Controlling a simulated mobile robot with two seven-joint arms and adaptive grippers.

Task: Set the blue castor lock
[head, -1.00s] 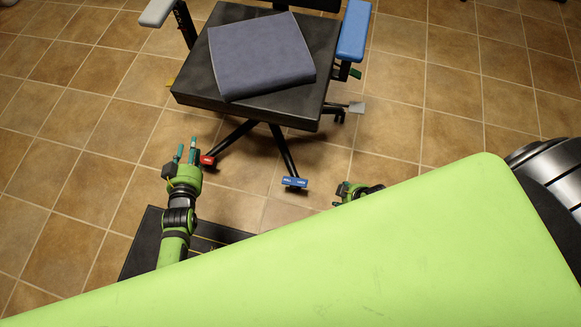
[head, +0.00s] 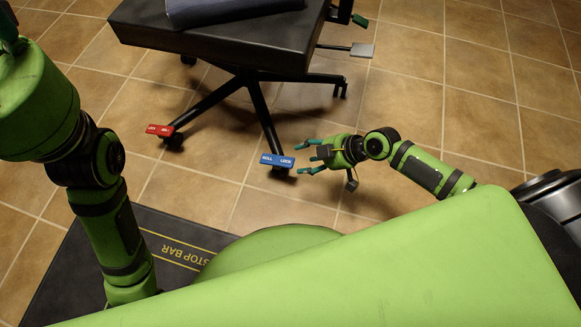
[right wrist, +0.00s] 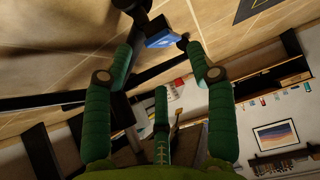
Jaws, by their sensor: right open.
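The blue castor lock (head: 277,160) is a small bar lettered ROLL and LOCK, on the castor at the end of a chair leg. My right gripper (head: 304,158) is open and empty just right of it, with its fingers pointing left at it. In the right wrist view the blue lock (right wrist: 161,39) shows ahead, between the tips of the spread green fingers (right wrist: 157,58). I cannot tell whether any finger touches it. My left arm rises at the left edge, and its gripper is mostly cut off at the top left corner.
A red castor lock (head: 160,129) sits on another leg to the left. The black chair seat (head: 225,40) overhangs the legs, with a grey paddle (head: 361,50) at its right. A dark mat (head: 150,235) lies at lower left. Tiled floor at right is clear.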

